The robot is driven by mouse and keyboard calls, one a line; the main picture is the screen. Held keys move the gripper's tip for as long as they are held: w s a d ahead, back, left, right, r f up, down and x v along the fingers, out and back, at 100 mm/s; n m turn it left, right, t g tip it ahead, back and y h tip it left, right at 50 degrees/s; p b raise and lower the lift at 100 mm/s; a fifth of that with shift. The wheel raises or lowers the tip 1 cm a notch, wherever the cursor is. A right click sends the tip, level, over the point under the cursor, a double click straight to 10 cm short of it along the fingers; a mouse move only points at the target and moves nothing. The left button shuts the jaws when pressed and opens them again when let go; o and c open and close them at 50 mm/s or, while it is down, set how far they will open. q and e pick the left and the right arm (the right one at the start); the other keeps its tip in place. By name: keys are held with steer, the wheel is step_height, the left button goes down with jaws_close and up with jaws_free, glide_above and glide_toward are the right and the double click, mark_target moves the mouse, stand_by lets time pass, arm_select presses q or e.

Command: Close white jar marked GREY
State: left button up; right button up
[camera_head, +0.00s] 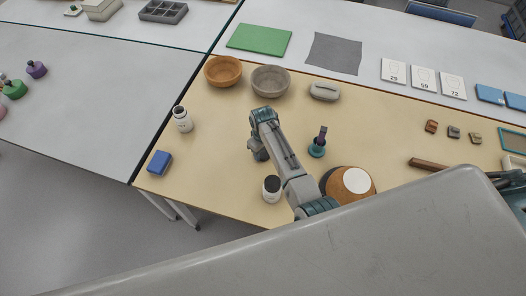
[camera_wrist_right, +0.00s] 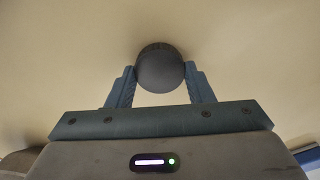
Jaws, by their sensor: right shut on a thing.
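A white jar (camera_head: 183,122) with a dark top stands at the left of the tan table. A second white jar (camera_head: 271,190) with a dark top stands near the front edge, beside my right arm. The labels are too small to read, so I cannot tell which is marked GREY, nor whether each dark top is a lid or an open mouth. My right gripper (camera_head: 259,153) is between and behind the jars, pointing down. In the right wrist view its fingers (camera_wrist_right: 160,92) are shut on a round dark grey lid-like piece (camera_wrist_right: 160,70).
A blue block (camera_head: 159,163) lies near the left edge. Two bowls, orange-brown (camera_head: 223,71) and grey-brown (camera_head: 270,80), stand at the back. A purple-topped teal item (camera_head: 317,148) and a brown-and-white round vessel (camera_head: 345,184) stand right of my arm. The table between the left jar and my gripper is clear.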

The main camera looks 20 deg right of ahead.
mark_target(263, 152)
step_height(263, 152, up, 10)
steer(key=b, duration=0.2)
steer(key=shift+f, duration=0.15)
